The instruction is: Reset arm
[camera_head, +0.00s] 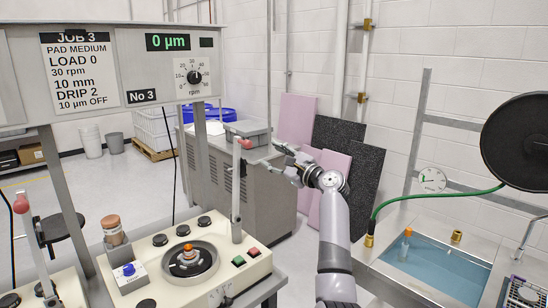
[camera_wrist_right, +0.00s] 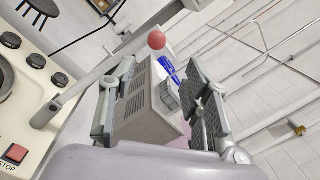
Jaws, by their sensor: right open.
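A pale upright arm (camera_head: 236,195) with a red ball (camera_head: 246,143) near its top stands at the right rear of the cream machine (camera_head: 150,255). My right gripper (camera_head: 276,157) is to the right of the red ball, at about its height, with its fingers towards it. In the right wrist view the right gripper (camera_wrist_right: 160,68) is open, with nothing between its pads. The red ball (camera_wrist_right: 156,41) shows beyond the fingertips and the pale arm (camera_wrist_right: 85,85) slants past the left finger. I cannot tell whether a finger touches the arm. My left gripper is out of view.
A similar arm with a red ball (camera_head: 21,205) stands at the left. A bottle (camera_head: 112,230) and a round spindle plate (camera_head: 190,261) are on the cream machine. A grey cabinet (camera_head: 265,170) stands behind. A water tank (camera_head: 435,265) and green hose (camera_head: 430,197) are at right.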

